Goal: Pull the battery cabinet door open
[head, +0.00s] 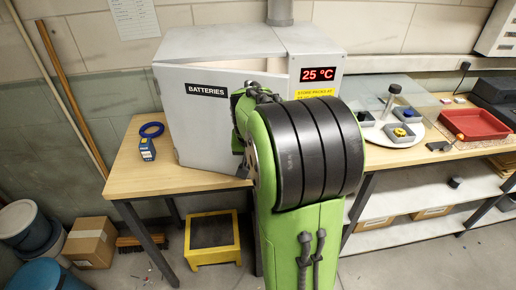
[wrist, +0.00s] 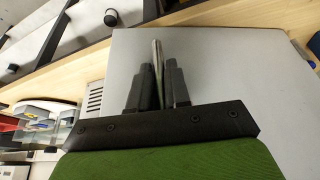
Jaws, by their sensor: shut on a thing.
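The battery cabinet (head: 220,42) is a light grey box on the wooden bench. Its door (head: 200,125), labelled BATTERIES, stands ajar, with its right side swung out toward me and a pale gap showing above its top edge. My arm covers the door's right edge and the handle in the head view. In the wrist view my gripper (wrist: 158,80) is shut on the door handle (wrist: 157,50), a thin metal bar between the two dark fingers. The grey door face (wrist: 225,75) lies behind them.
A temperature display (head: 318,74) reads 25 °C on the cabinet's right part. A blue meter (head: 147,148) lies on the bench left of the door. A red tray (head: 473,124) sits at the right. A yellow step stool (head: 211,238) stands on the floor below.

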